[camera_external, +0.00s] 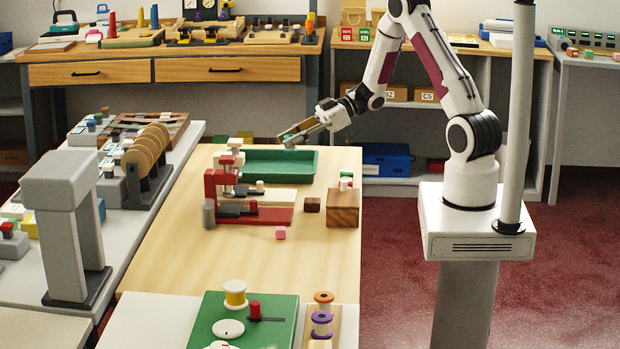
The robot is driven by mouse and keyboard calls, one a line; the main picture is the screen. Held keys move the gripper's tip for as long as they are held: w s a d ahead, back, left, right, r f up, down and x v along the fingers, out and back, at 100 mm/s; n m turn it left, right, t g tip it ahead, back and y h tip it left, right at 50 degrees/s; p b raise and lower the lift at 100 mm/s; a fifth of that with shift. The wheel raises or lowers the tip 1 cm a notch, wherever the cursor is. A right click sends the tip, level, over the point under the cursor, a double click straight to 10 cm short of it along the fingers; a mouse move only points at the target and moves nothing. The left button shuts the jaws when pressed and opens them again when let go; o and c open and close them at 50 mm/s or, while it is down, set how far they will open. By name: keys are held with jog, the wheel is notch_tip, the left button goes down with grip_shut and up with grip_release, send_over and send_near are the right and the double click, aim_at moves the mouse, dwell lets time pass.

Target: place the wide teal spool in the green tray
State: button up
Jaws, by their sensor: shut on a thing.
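The green tray (307,166) lies at the far end of the wooden counter. My gripper (291,136) is above the tray's back edge, tilted down to the left. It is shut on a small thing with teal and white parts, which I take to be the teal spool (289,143). The fingers hide much of the spool, so its width is hard to judge. The spool appears raised above the tray, not touching it.
A red stand (222,190) on a red base is just in front of the tray. A yellow spool (235,294) and a purple spool (321,323) stand at the front. The counter's middle is clear.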

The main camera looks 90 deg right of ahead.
jog(key=w+d+m+h, duration=0.1)
jog(key=d+m+h, duration=0.1)
jog(key=d, duration=0.3)
jog(key=w+d+m+t+h, duration=0.1)
jog(key=d+m+h, duration=0.2)
jog(key=d, duration=0.2)
jog(key=shift+w+d+h, duration=0.4)
send_over(285, 170)
jog(key=shift+f, duration=3.1)
jog(key=shift+f, duration=1.9)
jog(key=shift+f, duration=0.1)
jog(key=o, duration=0.9)
